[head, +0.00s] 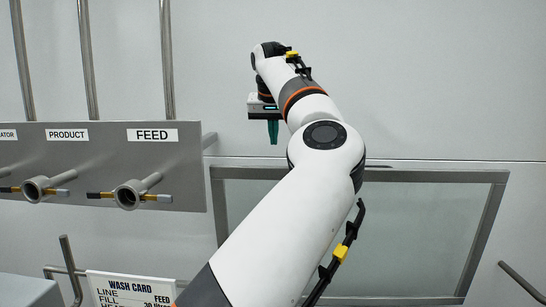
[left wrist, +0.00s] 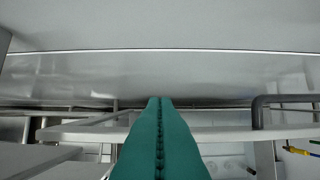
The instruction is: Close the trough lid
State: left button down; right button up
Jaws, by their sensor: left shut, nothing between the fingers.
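No thing in view can be named the trough lid with certainty. A grey pane in a metal frame (head: 486,232) shows at the right of the head view, partly hidden behind my left arm; I cannot tell if it belongs to the trough. My left gripper (head: 273,132) has teal fingers pointing down, above the frame's top left corner. In the left wrist view the fingers (left wrist: 160,102) are pressed together and empty. A light grey bar or edge (left wrist: 225,133) runs across near the fingertips; contact cannot be told. My right gripper is out of view.
A grey panel labelled PRODUCT and FEED (head: 110,185) with pipe ports stands at the left. Vertical pipes (head: 88,60) rise behind it. A wash card (head: 132,288) is at the bottom left. A bent dark handle (left wrist: 262,110) shows at the wrist view's right.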

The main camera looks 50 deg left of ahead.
pick_arm(q)
jog(key=p+x, duration=0.1)
jog(key=x, duration=0.6)
jog(key=s+d, duration=0.2)
jog(key=d, duration=0.1)
jog(key=shift+s+d+r, duration=0.15)
jog(key=shift+s+r, duration=0.2)
jog(key=shift+a+f, duration=0.2)
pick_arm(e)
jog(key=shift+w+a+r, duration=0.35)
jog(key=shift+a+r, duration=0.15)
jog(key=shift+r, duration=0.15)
